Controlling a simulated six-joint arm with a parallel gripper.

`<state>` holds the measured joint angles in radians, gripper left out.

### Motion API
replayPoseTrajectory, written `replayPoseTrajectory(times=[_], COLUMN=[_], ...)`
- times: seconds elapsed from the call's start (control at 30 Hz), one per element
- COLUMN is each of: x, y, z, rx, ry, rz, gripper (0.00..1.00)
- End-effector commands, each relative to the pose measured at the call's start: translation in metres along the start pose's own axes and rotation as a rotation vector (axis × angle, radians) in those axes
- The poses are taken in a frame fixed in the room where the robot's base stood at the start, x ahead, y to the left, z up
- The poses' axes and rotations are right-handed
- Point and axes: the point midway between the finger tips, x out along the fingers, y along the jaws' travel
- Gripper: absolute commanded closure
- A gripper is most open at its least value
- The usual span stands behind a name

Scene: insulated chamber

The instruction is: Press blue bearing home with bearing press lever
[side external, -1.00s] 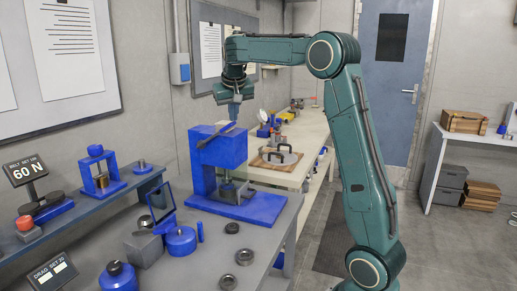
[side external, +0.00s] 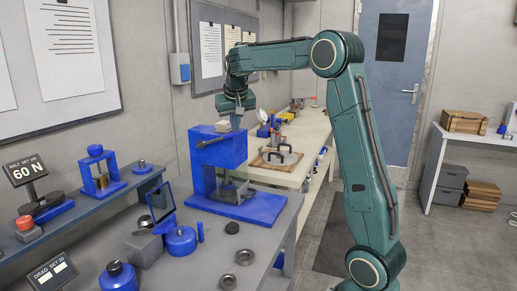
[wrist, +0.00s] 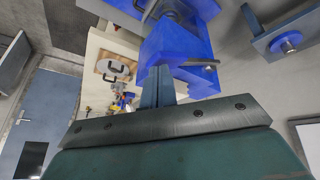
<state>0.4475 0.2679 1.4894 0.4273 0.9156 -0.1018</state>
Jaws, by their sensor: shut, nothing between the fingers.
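The bearing press (side external: 203,170) is a blue frame on a blue base plate near the bench's far end. Its lever (side external: 214,141) is a thin dark bar across the upper front, sloping slightly up to the right; a grey bar, likely the lever, shows in the wrist view (wrist: 203,63). My gripper (side external: 236,126) is shut and empty, pointing down at the top right of the press, by the lever's right end. I cannot tell whether it touches the lever. In the wrist view its fingers (wrist: 157,72) overlap the blue frame. I cannot make out the blue bearing.
Dark rings (side external: 245,257), a blue cylinder (side external: 181,240) and a grey block (side external: 144,246) lie on the bench in front of the press. A raised shelf (side external: 80,215) with fixtures runs along the left. A pale table (side external: 305,150) stands behind.

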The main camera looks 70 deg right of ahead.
Motion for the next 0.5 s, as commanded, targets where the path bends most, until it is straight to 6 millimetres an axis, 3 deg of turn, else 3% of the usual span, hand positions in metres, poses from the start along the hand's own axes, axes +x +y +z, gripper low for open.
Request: replayPoseTrajectory(times=[0.5], x=[0.014], y=[0.0], z=[0.009], rx=[0.0], ry=[-0.001], rz=[0.0], gripper=[1.0])
